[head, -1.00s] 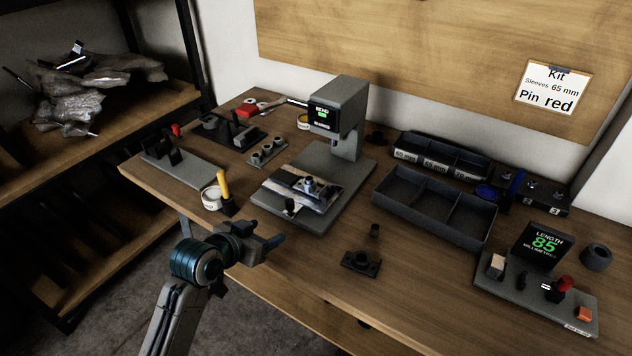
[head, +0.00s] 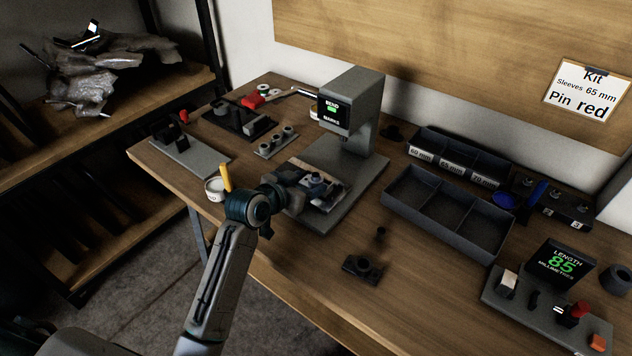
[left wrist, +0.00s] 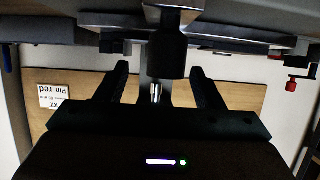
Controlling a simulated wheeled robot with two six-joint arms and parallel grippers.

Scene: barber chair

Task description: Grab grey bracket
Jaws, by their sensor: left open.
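A grey part that looks like the bracket (head: 316,184) sits on the bed of the grey bench press (head: 349,110), under its head. My left gripper (head: 298,182) is at the front left of the bed, close to this part and partly covering it. Its jaws are open; I cannot tell whether they touch the part. In the left wrist view, the two dark fingers of my left gripper (left wrist: 160,85) stand apart, with a dark cylinder and a shiny pin (left wrist: 156,93) seen between them. My right gripper is not in view.
A dark flanged part (head: 362,268) lies on the bare table front. A divided grey tray (head: 447,214) and a length gauge reading 85 (head: 560,262) stand right. A white roll (head: 214,190) and an upright yellow handle (head: 226,178) are close left of my arm.

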